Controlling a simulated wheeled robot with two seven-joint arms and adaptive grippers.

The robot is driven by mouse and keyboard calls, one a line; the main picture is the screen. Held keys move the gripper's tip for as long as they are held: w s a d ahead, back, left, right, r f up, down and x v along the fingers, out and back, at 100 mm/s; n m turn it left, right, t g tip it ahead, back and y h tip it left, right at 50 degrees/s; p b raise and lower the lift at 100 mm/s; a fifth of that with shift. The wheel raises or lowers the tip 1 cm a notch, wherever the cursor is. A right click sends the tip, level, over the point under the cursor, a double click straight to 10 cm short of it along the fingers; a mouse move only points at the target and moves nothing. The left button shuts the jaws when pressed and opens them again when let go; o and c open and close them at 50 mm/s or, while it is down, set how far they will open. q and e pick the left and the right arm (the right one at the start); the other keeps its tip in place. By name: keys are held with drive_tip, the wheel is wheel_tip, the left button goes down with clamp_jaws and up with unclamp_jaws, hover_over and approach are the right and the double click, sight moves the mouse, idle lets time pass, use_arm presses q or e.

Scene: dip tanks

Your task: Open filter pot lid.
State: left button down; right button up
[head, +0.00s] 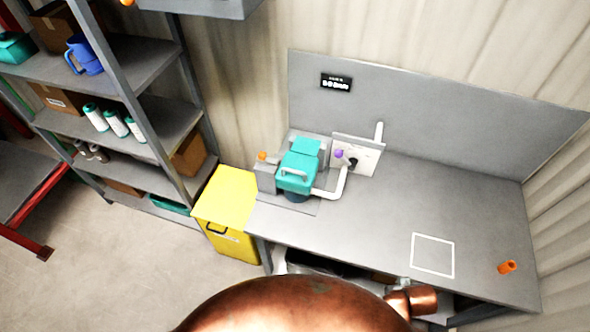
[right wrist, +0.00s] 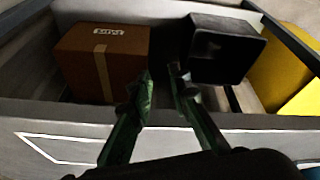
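The filter pot (head: 297,172) stands on the grey bench at its left end, a teal housing with a pale handle on its front. Its teal top part (head: 306,147) looks closed down on the body; I cannot tell where the lid seam runs. A white pipe (head: 336,187) runs from its right side. My right gripper (right wrist: 161,76) shows in the right wrist view, its two green fingers apart with nothing between them. It is near the bench's front edge, away from the pot. My left gripper is not in view.
A yellow bin (head: 226,205) is left of the bench. An orange object (head: 507,267) lies at the bench's right. A cardboard box (right wrist: 102,62) and black container (right wrist: 222,50) sit beyond the edge. The bench middle is clear.

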wheel_tip(320, 180, up, 5)
drive_tip(key=w+a+r+n+t, duration=0.1)
drive_tip(key=w+a, duration=0.1)
drive_tip(key=w, duration=0.2)
drive_tip(key=w+a+r+n+t+y, duration=0.1)
drive_tip(key=w+a+r, duration=0.1)
drive_tip(key=w, duration=0.2)
drive_tip(key=w+a+r+n+t, duration=0.1)
drive_tip(key=w+a, duration=0.1)
drive_tip(key=w, duration=0.2)
drive_tip(key=shift+r+n+t, duration=0.4)
drive_tip(key=w+a+r+n+t+y, duration=0.2)
drive_tip(key=w+a+r+n, duration=0.1)
drive_tip(key=w+a, duration=0.25)
drive_tip(key=n+y, duration=1)
drive_tip(key=n, duration=0.5)
approach(294, 171)
drive_tip(key=f+x, duration=0.1)
drive_tip(key=x, duration=0.2)
drive_tip(key=p+x, duration=0.1)
drive_tip(key=x, duration=0.6)
drive_tip(key=shift+r+p, duration=0.2)
drive_tip(key=shift+p, duration=0.2)
drive_tip(key=shift+c, duration=0.2)
clamp_jaws()
